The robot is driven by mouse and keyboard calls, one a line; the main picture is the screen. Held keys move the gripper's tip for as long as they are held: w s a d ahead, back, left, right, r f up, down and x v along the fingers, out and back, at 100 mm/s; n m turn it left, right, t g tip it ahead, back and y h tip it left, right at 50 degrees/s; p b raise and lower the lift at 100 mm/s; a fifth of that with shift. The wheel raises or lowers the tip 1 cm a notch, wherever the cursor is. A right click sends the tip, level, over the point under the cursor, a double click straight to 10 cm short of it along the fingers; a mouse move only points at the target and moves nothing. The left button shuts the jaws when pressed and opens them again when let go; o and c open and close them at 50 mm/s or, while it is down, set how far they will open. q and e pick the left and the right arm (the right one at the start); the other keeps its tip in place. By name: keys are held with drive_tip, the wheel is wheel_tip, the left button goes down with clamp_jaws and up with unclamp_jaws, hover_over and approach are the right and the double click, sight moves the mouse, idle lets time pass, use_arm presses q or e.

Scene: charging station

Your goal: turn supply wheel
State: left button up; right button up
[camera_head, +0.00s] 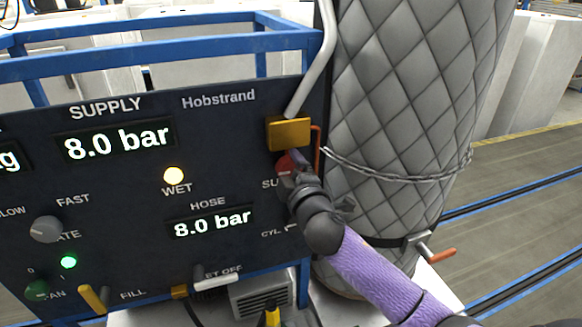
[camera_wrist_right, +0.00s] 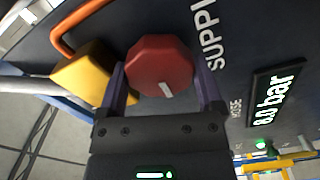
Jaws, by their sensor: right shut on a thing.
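The supply wheel is a red many-sided knob with a pale mark on its face. It shows whole in the right wrist view (camera_wrist_right: 160,66), and only its edge shows in the head view (camera_head: 285,166), behind my gripper. My right gripper (camera_wrist_right: 165,85) is shut on the wheel, with one finger on each side of it. In the head view my right gripper (camera_head: 298,170) reaches the panel from the lower right. The dark panel (camera_head: 230,150) reads SUPPLY 8.0 bar and HOSE 8.0 bar. My left gripper is not in view.
A yellow block (camera_head: 290,133) with a pale pipe sits just above the wheel, beside a thin orange tube. A quilted grey cylinder (camera_head: 405,110) with a chain stands right of the panel. A lit WET lamp (camera_head: 173,175), a grey knob (camera_head: 46,229) and a yellow lever (camera_head: 93,298) are on the panel.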

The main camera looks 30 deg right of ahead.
drive_tip(key=shift+n, duration=0.5)
drive_tip(key=o, duration=1)
drive_tip(key=m+b, duration=0.1)
drive_tip(key=m, duration=0.2)
drive_tip(key=m+b, duration=0.2)
drive_tip(key=m, duration=0.1)
drive_tip(key=f+m+b, duration=0.1)
drive_tip(key=m+b, duration=0.1)
drive_tip(key=m, duration=0.2)
drive_tip(key=m+b, duration=0.4)
drive_tip(key=m, duration=0.3)
drive_tip(key=shift+d, duration=0.15)
drive_tip(key=s+a+r+m+b, duration=0.1)
drive_tip(key=s+a, duration=0.1)
drive_tip(key=s, duration=0.7)
wheel_tip(320, 180, down, 34)
drive_tip(key=s+a+n+g+y+b, duration=0.1)
drive_tip(key=n+g+b, duration=0.2)
drive_tip(key=g+b, duration=0.4)
drive_tip(key=shift+s+g+y+b, duration=0.2)
drive_tip(key=shift+g+y+b, duration=0.1)
drive_tip(key=shift+y+b, duration=0.1)
drive_tip(key=shift+a, duration=0.1)
